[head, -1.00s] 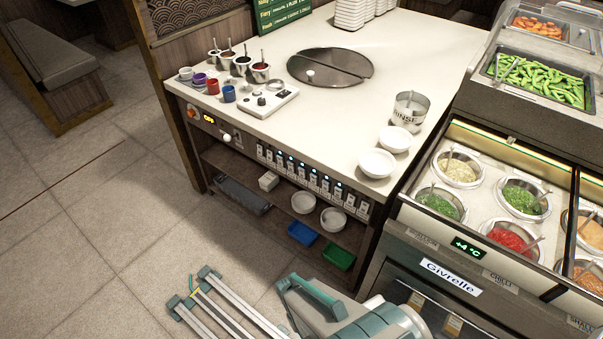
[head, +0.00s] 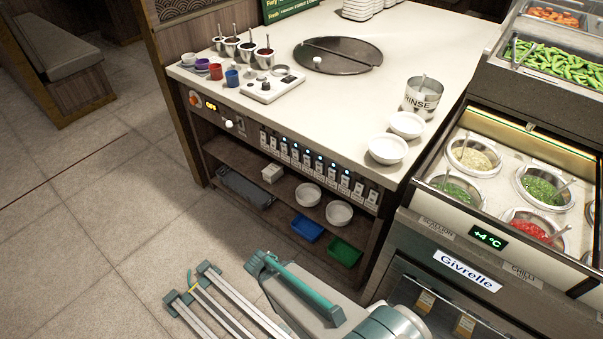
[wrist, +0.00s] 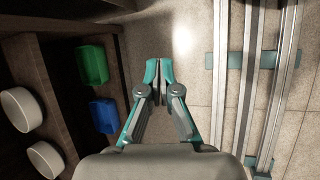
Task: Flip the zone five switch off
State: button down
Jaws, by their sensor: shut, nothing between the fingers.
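A row of several small white switches (head: 308,159) runs along the front panel of the counter (head: 290,115). Small blue lights glow above some of them, and the ones toward the right end look unlit. The zone labels are too small to read, so I cannot tell which switch is zone five. My gripper (wrist: 158,72) shows in the wrist view with its teal fingers together and empty, over the floor in front of the shelves. Its fingertips are away from the switches and do not show in the head view, where only part of my arm appears at the bottom.
Below the switches, shelves hold white bowls (head: 338,213), a blue tray (head: 307,228) and a green tray (head: 344,252). An orange knob (head: 194,98) and a lit display (head: 211,106) sit at the panel's left. A refrigerated topping unit (head: 455,262) stands at right. Floor (head: 110,240) is clear at left.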

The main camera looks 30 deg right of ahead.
aim_at(307, 159)
jog(key=w+d+r+n+t+h+b, duration=0.1)
jog(key=w+d+r+t+h+b, duration=0.15)
jog(key=w+r, duration=0.4)
jog(key=w+d+r+n+t+h+b, duration=0.1)
jog(key=w+r+t+h+b, duration=0.2)
jog(key=w, duration=0.6)
jog(key=w+r+t+h, duration=0.2)
jog(key=w+r+h, duration=0.1)
jog(key=r, duration=0.5)
jog(key=w+r+t+h, duration=0.3)
jog(key=r+h, duration=0.1)
jog(key=r, duration=0.5)
jog(key=shift+w+m, duration=0.25)
jog(key=shift+m, duration=0.05)
jog(key=shift+d, duration=0.1)
jog(key=p+x, duration=0.1)
jog(key=x, duration=1.3)
jog(key=shift+w+r, duration=0.15)
